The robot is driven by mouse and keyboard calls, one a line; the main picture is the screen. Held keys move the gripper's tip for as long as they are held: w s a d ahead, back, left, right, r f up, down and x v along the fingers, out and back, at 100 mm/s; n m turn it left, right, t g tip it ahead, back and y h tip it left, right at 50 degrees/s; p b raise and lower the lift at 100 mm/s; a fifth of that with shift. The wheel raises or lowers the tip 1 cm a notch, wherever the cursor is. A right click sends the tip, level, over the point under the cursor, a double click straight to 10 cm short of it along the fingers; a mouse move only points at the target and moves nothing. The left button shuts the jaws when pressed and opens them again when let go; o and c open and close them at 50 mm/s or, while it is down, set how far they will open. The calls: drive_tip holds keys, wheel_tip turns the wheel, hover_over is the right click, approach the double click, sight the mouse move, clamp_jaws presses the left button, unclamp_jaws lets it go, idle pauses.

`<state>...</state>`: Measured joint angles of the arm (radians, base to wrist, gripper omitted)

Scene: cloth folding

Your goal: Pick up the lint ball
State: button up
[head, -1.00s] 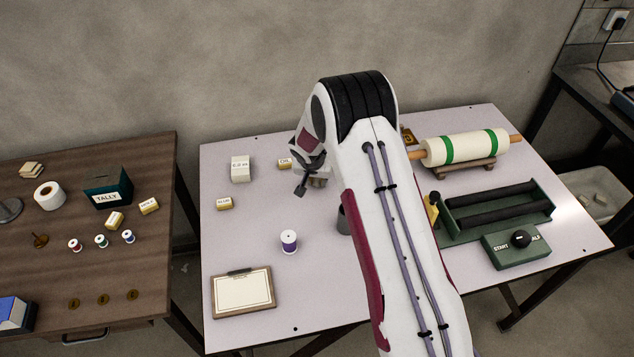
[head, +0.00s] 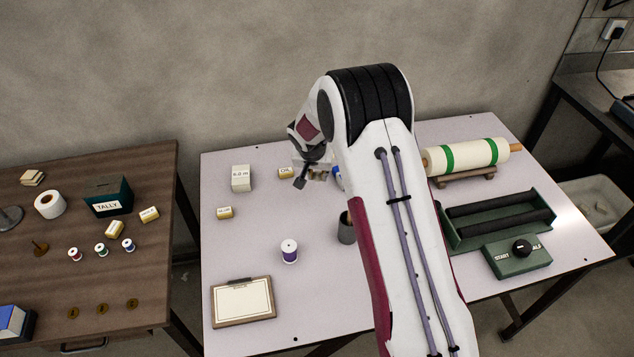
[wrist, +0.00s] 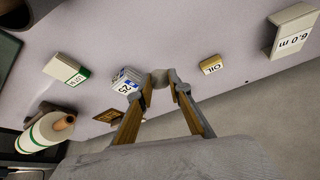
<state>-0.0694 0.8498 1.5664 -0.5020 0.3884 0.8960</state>
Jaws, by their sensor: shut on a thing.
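The lint ball (wrist: 160,78) is a small grey-beige lump in the wrist view. It sits between the two fingertips of my gripper (wrist: 158,88), which is shut on it. Part of the ball is hidden by the fingertips. In the head view my gripper (head: 313,172) is over the back middle of the pale table (head: 255,200), left of my arm's bend. The ball cannot be made out there.
A blue-and-white box (wrist: 127,80) stands close beside the left finger. The OIL block (head: 285,173) and 6.0 m block (head: 241,178) are left of my gripper. A grey cup (head: 346,228), purple spool (head: 289,251), clipboard (head: 243,318) and fabric roll (head: 466,155) are around.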

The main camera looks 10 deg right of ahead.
sight(317, 177)
drive_tip(key=shift+r, duration=1.8)
